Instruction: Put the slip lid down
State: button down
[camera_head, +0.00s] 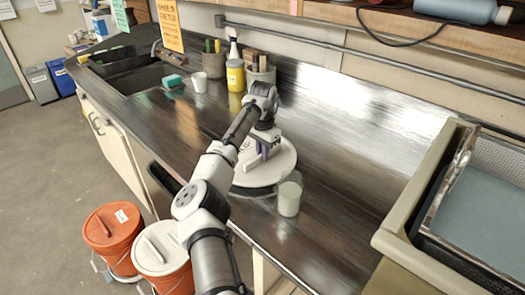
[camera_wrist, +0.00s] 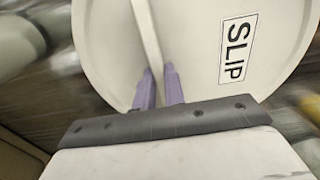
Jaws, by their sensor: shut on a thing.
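The slip lid is a white round disc (camera_head: 276,168) with a raised bar handle, over the dark metal counter in the head view. In the wrist view the lid (camera_wrist: 268,72) fills most of the picture, with a "SLIP" label on its right side. My gripper (camera_head: 262,153) is above the lid. Its purple fingers (camera_wrist: 160,85) are shut on the lid's handle bar. A darker round patch shows on the counter below the lid's near edge; I cannot tell whether the lid touches the counter.
A pale cup (camera_head: 289,199) stands close to the lid's near right. A yellow bottle (camera_head: 235,75) and a white cup (camera_head: 199,82) stand behind. A sink tray (camera_head: 405,215) is at right. Two buckets, one orange-lidded (camera_head: 112,224) and one white-lidded (camera_head: 160,248), are on the floor.

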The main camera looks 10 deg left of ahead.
jog(key=shift+f, duration=0.25)
jog(key=c, duration=1.5)
grip_release()
notch_tip(320, 180, up, 13)
jog(key=b, duration=0.3)
jog(key=shift+d+f, duration=0.1)
jog(key=shift+f, duration=0.05)
